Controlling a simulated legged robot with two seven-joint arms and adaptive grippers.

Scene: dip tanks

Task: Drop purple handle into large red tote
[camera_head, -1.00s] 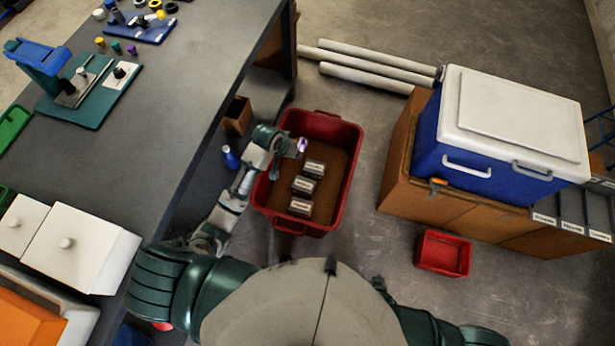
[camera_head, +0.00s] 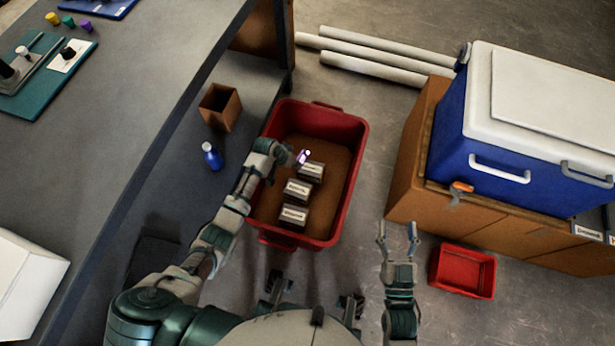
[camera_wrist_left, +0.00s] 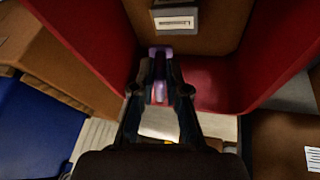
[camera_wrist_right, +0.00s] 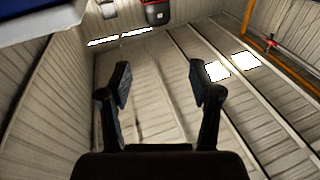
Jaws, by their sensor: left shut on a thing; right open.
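The purple handle (camera_head: 303,157) is in my left gripper (camera_head: 292,156), over the large red tote (camera_head: 355,165) in the head view. In the left wrist view the purple handle (camera_wrist_left: 160,90) sits between the closed fingertips (camera_wrist_left: 160,92), with the tote's red wall and brown bottom beyond it. The tote stands on the floor and holds a few dark labelled blocks (camera_head: 298,190). The handle appears apart from the tote's bottom. My right gripper (camera_head: 397,232) is open and empty, to the right of the tote; its spread fingers show in the right wrist view (camera_wrist_right: 160,85).
A small red bin (camera_head: 463,271) stands on the floor at the right. A blue cooler with a white lid (camera_head: 545,115) sits on a brown cabinet. A grey bench (camera_head: 130,130) runs along the left. An open brown box (camera_head: 220,107) and a blue bottle (camera_head: 212,156) stand left of the tote.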

